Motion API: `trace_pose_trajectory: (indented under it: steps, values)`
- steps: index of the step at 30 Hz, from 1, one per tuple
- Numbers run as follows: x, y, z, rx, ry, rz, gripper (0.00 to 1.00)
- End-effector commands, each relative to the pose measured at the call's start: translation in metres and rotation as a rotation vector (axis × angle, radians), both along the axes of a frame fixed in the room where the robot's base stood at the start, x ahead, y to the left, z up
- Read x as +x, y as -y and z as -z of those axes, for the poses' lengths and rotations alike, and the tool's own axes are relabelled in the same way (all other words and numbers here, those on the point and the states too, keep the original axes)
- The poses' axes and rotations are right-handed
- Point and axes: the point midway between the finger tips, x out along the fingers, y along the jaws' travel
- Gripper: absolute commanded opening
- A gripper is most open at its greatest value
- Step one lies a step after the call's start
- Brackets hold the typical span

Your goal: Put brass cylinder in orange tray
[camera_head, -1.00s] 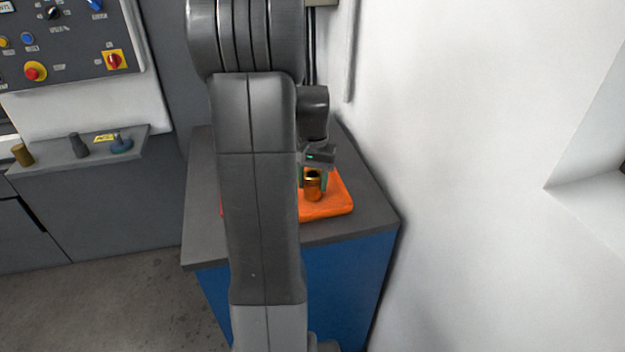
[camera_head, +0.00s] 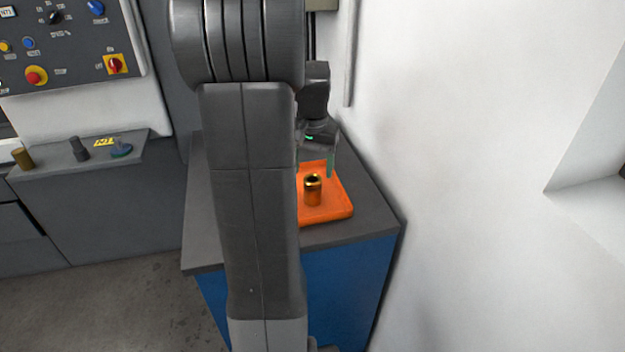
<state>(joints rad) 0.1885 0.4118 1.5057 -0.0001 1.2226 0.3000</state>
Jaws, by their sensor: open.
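A brass cylinder (camera_head: 313,190) with a dark hole in its top stands upright in the orange tray (camera_head: 338,211). The tray lies on the grey top of a blue cabinet, and its left part is hidden behind my arm. My gripper (camera_head: 314,170) is open above and behind the cylinder, with its green-tinted fingers apart and clear of it. Another brass-coloured cylinder (camera_head: 22,158) stands on the grey ledge at the far left.
The blue cabinet (camera_head: 350,290) stands close to the white wall (camera_head: 460,130) on the right.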

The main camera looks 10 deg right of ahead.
Motion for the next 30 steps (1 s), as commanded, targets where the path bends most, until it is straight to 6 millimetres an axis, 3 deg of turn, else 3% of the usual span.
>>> trace_pose_trajectory:
  steps: [6,12,24,30]
  values:
    - [0.001,0.0,-0.042,0.0,0.002,0.0,0.65]
    - [0.0,0.0,-0.058,0.0,0.0,0.0,0.65]
    - [0.0,0.0,-0.057,0.001,-0.002,0.0,0.65]
    - [-0.001,0.0,-0.036,0.001,-0.006,0.0,0.65]
